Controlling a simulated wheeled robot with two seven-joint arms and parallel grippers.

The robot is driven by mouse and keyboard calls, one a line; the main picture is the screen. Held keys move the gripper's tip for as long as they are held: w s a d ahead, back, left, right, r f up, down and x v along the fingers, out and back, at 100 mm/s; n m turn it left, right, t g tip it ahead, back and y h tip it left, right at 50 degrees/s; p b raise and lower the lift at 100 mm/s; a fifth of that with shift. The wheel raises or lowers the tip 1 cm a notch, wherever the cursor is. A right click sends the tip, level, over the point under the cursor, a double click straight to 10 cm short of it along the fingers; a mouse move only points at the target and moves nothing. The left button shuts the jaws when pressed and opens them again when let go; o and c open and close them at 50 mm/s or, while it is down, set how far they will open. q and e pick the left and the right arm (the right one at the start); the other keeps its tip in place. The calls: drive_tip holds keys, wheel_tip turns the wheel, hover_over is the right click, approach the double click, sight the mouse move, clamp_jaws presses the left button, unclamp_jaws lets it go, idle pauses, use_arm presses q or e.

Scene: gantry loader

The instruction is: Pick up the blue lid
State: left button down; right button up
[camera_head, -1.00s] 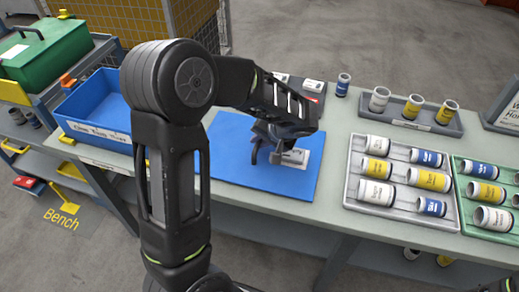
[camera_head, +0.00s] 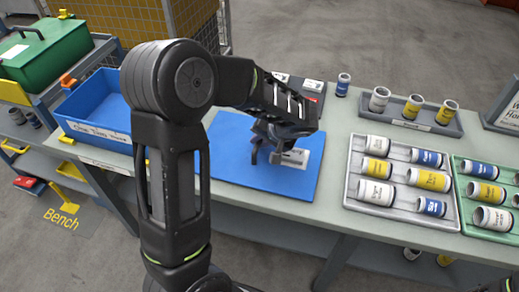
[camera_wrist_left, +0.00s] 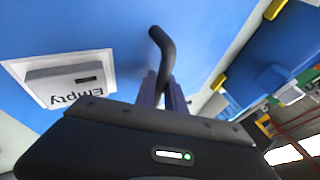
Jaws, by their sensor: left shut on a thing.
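The blue lid (camera_head: 235,165) is a flat blue panel that looks to lie on the bench top. A dark curved handle (camera_wrist_left: 163,48) rises from it in the left wrist view. My left gripper (camera_head: 268,150) is over the middle of the lid. In the left wrist view its fingers (camera_wrist_left: 162,92) are closed around the handle. A pale plate (camera_wrist_left: 70,75) marked "Empty" sits on the lid beside the gripper. My left forearm hides part of the lid's left side. My right gripper is out of view.
A blue bin (camera_head: 97,105) stands left of the lid. A grey tray (camera_head: 350,190) and a green tray (camera_head: 465,215) with labelled cans are to the right. A small dark tray (camera_head: 415,122) with several cans stands behind. A narrow bench strip is bare.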

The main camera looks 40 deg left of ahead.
use_arm(q)
wheel_tip(320, 180, up, 10)
drive_tip(key=shift+r+b, duration=0.1)
drive_tip(key=shift+b, duration=0.2)
idle(0.4)
idle(0.5)
